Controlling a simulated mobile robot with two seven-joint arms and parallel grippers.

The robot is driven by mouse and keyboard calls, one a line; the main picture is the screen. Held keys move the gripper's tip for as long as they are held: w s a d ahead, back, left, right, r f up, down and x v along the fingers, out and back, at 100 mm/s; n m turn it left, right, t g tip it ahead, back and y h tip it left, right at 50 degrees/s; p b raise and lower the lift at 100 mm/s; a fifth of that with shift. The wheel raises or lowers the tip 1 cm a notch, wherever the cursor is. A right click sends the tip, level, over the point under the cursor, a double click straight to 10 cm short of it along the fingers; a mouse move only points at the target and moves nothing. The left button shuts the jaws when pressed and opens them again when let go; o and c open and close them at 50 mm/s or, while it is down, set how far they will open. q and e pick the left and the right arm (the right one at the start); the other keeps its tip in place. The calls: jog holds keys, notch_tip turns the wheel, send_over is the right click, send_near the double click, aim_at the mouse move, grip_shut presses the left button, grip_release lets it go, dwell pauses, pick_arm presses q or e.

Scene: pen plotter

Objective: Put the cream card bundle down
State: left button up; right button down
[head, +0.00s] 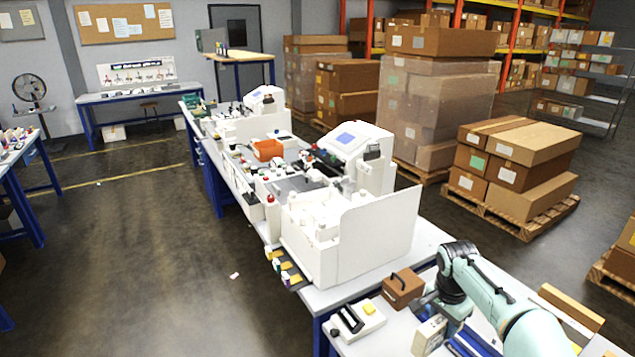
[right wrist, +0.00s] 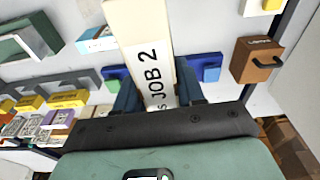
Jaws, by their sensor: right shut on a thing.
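The cream card bundle (right wrist: 143,52) has a white band reading "JOB 2" and stretches up and away from the jaws in the right wrist view. In the head view it shows as a small cream block (head: 429,336) at the lower right, over the grey table. My right gripper (right wrist: 157,92) is shut on it, with one dark blue finger on each side. In the head view the same gripper (head: 437,311) is partly hidden by its own arm. I cannot tell whether the bundle touches the table. My left gripper is not in view.
A brown box with a dark handle (head: 402,289) stands close by, left of the gripper. A white device with a black bar (head: 354,321) sits farther left at the table edge. A large white machine (head: 350,240) stands behind. Blue holders (right wrist: 204,68) lie beneath the gripper.

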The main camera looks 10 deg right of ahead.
jog(key=s+a+f+n, duration=0.2)
jog(key=a+f+n, duration=0.4)
jog(key=a+f, duration=0.2)
jog(key=s+a+f+n+y, duration=0.1)
jog(key=s+a+f+n, duration=0.2)
jog(key=a+f+n, duration=0.4)
jog(key=a+f, duration=0.1)
jog(key=a, duration=0.2)
jog(key=shift+f+t, duration=0.3)
jog(key=shift+t, duration=0.1)
jog(key=w+d+r+m, duration=0.1)
jog(key=d+r+m, duration=0.3)
jog(key=d+r, duration=1.3)
jog(key=shift+a+f+b, duration=0.15)
jog(key=shift+f+b, duration=1.05)
jog(key=shift+f, duration=8.55)
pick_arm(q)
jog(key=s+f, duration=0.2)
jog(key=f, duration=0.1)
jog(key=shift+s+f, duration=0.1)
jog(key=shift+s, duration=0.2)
pick_arm(e)
jog(key=shift+m, duration=0.3)
